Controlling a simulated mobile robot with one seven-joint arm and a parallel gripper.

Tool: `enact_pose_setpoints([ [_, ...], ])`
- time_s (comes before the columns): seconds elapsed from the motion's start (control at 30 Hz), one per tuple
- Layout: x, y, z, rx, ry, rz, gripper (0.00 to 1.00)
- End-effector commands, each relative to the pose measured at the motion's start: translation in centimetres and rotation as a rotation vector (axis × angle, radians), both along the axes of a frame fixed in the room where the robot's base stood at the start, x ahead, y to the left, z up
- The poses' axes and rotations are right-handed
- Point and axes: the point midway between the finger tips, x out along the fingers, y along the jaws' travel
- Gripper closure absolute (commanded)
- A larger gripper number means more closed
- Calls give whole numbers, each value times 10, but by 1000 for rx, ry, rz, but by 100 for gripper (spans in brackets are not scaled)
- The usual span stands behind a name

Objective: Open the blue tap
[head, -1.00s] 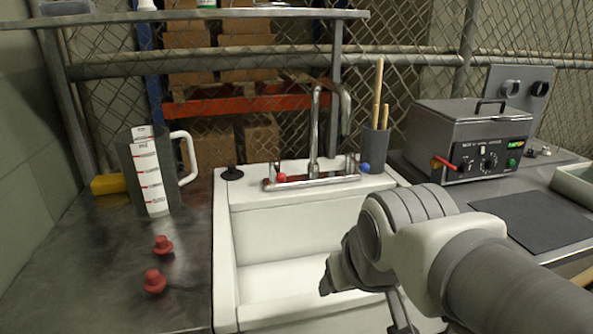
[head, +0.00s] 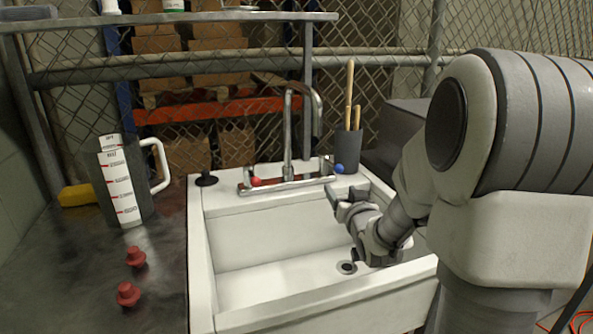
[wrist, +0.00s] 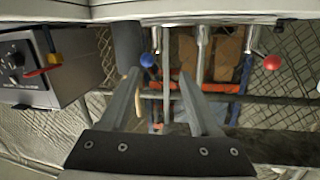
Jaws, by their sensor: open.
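The blue tap knob (head: 339,168) is a small blue ball at the right end of the faucet base (head: 285,186) behind the white sink. A red knob (head: 256,181) sits at the left end. My gripper (head: 344,192) is open and empty over the back right of the sink, just in front of and below the blue knob in the head view. In the upside-down wrist view, my gripper (wrist: 160,74) has its fingers apart, and the blue knob (wrist: 148,60) shows just beyond the tips, nearer the left finger. No contact is visible. The red knob (wrist: 272,62) is far right.
A grey cup (head: 349,150) with wooden sticks stands right behind the blue knob. The spout (head: 289,125) rises beside it. A measuring jug (head: 125,180) and two red knob-shaped pieces (head: 128,293) are on the left counter. The sink basin (head: 270,285) is free.

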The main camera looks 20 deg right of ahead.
Motion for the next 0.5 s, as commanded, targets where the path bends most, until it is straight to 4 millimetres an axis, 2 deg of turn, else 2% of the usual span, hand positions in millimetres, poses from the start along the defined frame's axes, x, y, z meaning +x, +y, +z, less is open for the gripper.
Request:
enact_pose_setpoints([
  [0.1,2,-14,-4,28,-75,-10,37],
  [0.33,6,-23,-2,45,-136,-13,37],
  [0.5,25,-26,-3,44,-138,-14,37],
])
